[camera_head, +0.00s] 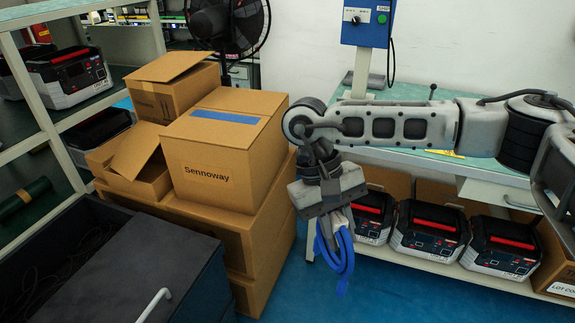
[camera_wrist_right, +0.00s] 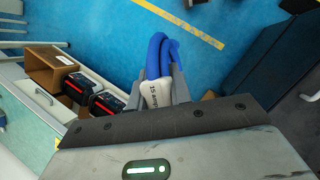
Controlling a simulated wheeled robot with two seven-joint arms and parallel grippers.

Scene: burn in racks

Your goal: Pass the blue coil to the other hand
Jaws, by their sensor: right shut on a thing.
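The blue coil (camera_head: 338,252) hangs from my right gripper (camera_head: 330,215) in the head view, below its jaws and above the blue floor. The gripper is shut on it and points down. In the right wrist view the blue coil (camera_wrist_right: 160,56) sits between the two fingers of my right gripper (camera_wrist_right: 162,85). A white tag or connector (camera_wrist_right: 157,94) with small print lies between the fingers beside the coil. My left gripper is in neither view.
Stacked cardboard boxes (camera_head: 225,150) stand left of my right gripper. A bench (camera_head: 440,160) with several black, red-handled units (camera_head: 430,230) on its lower shelf is at the right. A dark cabinet (camera_head: 120,270) is at the front left. Blue floor (camera_head: 390,295) is clear below the coil.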

